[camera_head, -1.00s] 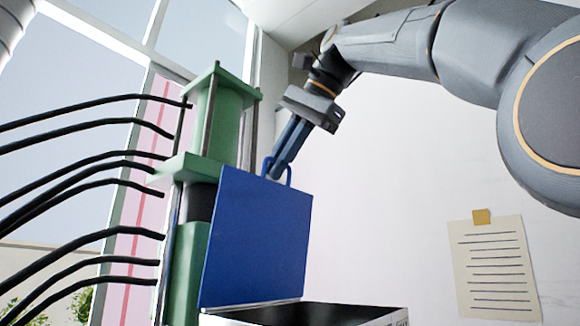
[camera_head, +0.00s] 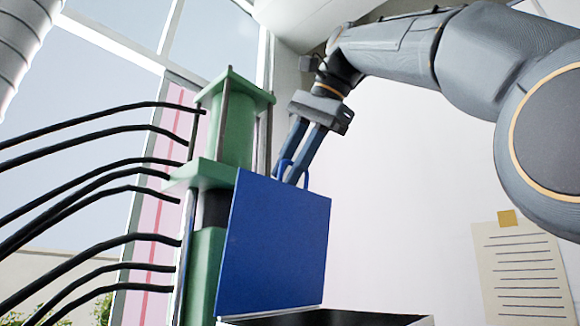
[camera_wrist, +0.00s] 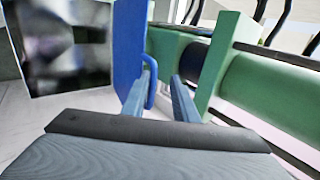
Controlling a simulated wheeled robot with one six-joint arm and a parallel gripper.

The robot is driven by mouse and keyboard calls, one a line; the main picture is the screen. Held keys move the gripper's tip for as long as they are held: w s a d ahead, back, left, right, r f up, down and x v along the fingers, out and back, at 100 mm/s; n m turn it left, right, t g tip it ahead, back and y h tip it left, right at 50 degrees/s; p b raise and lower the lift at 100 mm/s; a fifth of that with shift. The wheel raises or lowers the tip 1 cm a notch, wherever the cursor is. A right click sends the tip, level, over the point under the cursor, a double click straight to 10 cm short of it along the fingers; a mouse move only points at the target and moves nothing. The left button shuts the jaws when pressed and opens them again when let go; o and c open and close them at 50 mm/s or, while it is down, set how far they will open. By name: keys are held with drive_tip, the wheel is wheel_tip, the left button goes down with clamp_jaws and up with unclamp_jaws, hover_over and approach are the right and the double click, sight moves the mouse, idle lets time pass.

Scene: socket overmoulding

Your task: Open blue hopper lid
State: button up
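The blue hopper lid (camera_head: 275,245) stands upright, raised from the hopper (camera_head: 345,318), whose dark opening shows at the bottom edge of the head view. Whether a finger touches the handle cannot be told.
A green press-like column (camera_head: 232,125) stands close behind and left of the lid; it is also close to the right finger in the wrist view (camera_wrist: 262,80). Several black hoses (camera_head: 90,190) run left. A paper note (camera_head: 522,270) hangs on the right wall.

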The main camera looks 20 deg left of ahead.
drive_tip(key=shift+s+d+r, duration=0.15)
drive_tip(key=shift+d+r, duration=0.3)
drive_tip(key=shift+r, duration=0.05)
drive_tip(key=s+d+b, duration=0.4)
drive_tip(key=d, duration=0.7)
drive_tip(key=shift+s, duration=0.3)
